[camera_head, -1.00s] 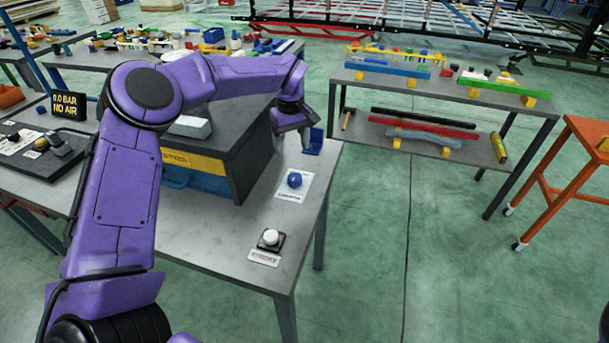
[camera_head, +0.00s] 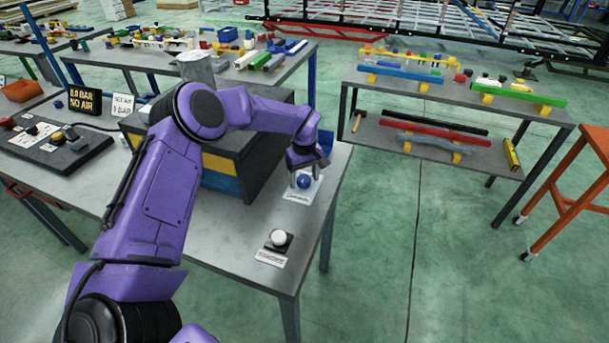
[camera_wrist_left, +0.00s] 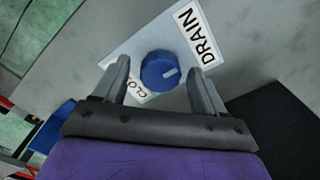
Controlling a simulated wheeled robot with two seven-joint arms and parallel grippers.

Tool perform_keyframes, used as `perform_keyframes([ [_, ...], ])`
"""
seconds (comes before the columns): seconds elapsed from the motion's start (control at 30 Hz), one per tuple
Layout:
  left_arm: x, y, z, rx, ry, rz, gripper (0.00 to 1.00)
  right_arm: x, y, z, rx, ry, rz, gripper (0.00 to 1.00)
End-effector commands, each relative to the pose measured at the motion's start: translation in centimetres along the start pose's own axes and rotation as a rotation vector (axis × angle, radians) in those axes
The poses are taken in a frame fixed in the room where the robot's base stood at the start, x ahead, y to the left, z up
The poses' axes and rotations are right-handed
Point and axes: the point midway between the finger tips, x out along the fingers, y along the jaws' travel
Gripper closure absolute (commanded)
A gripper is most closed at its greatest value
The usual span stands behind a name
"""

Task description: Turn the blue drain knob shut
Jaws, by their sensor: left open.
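The blue drain knob (camera_head: 304,181) sits on a white labelled plate (camera_head: 297,195) near the right edge of the grey table. My left gripper (camera_head: 302,172) is above and just behind the knob. In the left wrist view its two open fingers (camera_wrist_left: 160,82) stand on either side of the knob, with gaps between. My right gripper is not in view.
A dark box with a yellow and blue front (camera_head: 220,180) stands left of the knob. A white button on a black base (camera_head: 278,239) is nearer the front. A display reads 0.0 BAR NO AIR (camera_head: 83,99).

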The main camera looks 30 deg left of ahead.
Motion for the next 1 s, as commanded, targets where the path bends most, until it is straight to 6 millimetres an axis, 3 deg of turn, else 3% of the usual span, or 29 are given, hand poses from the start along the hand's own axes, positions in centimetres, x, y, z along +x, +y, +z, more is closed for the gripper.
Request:
perform_keyframes([
  [0.07,0.0,0.0,0.0,0.0,0.0,0.0,0.29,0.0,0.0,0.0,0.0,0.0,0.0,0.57],
  [0.1,0.0,0.0,0.0,0.0,0.0,0.0,0.35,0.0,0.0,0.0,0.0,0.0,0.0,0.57],
  [0.27,0.0,0.0,0.0,0.0,0.0,0.0,0.85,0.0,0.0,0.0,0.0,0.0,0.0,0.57],
  [0.67,0.1,0.0,0.0,-0.062,-0.001,0.001,0.85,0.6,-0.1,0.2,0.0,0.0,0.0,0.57],
  [1.0,0.2,0.0,-0.1,-0.317,-0.001,0.003,0.85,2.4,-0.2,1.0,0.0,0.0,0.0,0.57],
])
